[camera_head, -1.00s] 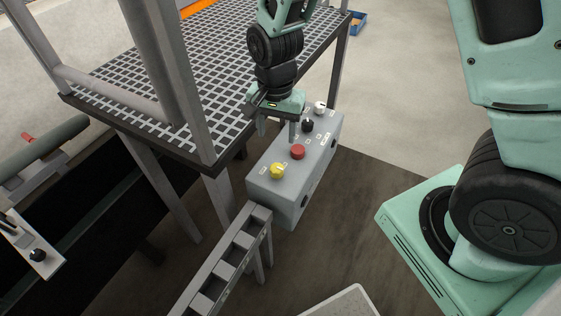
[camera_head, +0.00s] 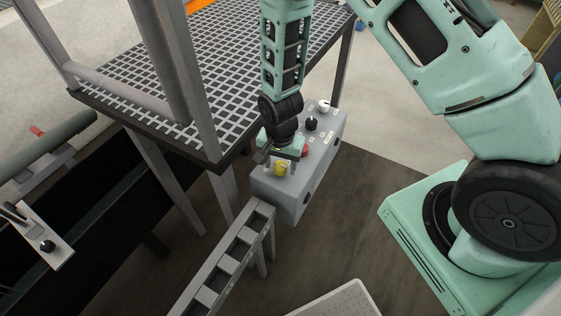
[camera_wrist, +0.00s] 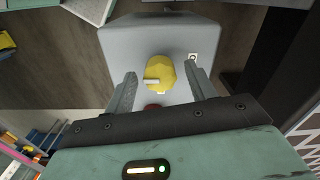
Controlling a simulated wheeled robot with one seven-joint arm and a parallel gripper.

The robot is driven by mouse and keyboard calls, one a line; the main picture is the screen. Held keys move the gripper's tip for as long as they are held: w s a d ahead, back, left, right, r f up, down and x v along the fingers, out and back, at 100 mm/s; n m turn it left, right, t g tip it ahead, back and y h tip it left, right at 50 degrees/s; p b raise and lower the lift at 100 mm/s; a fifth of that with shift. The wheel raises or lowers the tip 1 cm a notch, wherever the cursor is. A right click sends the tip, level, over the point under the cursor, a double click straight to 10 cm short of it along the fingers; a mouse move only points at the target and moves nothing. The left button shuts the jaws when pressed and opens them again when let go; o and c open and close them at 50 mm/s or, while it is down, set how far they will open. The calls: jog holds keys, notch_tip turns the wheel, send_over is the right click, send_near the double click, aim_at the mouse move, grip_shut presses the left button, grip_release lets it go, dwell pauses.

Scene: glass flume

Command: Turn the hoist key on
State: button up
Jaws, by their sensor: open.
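A grey control box (camera_head: 283,196) stands beside the grating platform. It carries a yellow knob (camera_head: 281,169), a red button (camera_head: 304,151), a black knob (camera_head: 311,124) and a white knob (camera_head: 323,106). The labels are too small to read, so I cannot tell which is the hoist key. My gripper (camera_wrist: 160,76) is open and points down at the box's near end. In the wrist view the yellow knob (camera_wrist: 161,72) shows between its fingers, with a gap on each side and a pale mark on it. The red button (camera_wrist: 153,106) is partly hidden behind my gripper.
The grating platform (camera_head: 214,75) and its grey posts rise close left of the box. A ladder-like grey rail (camera_head: 226,263) runs up to the box's near end. A panel with a black knob (camera_head: 46,246) lies at far left. Floor right of the box is clear.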

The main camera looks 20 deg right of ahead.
jog(key=c, duration=1)
jog(key=shift+n, duration=0.4)
jog(key=n+b, duration=0.1)
jog(key=n, duration=0.2)
jog(key=shift+f+n+b, duration=0.1)
jog(key=shift+n+b, duration=0.2)
jog(key=n+b, duration=0.1)
jog(key=n, duration=0.3)
jog(key=shift+n, duration=0.3)
jog(key=n+b, duration=0.1)
jog(key=n, duration=0.3)
jog(key=shift+n, duration=2.5)
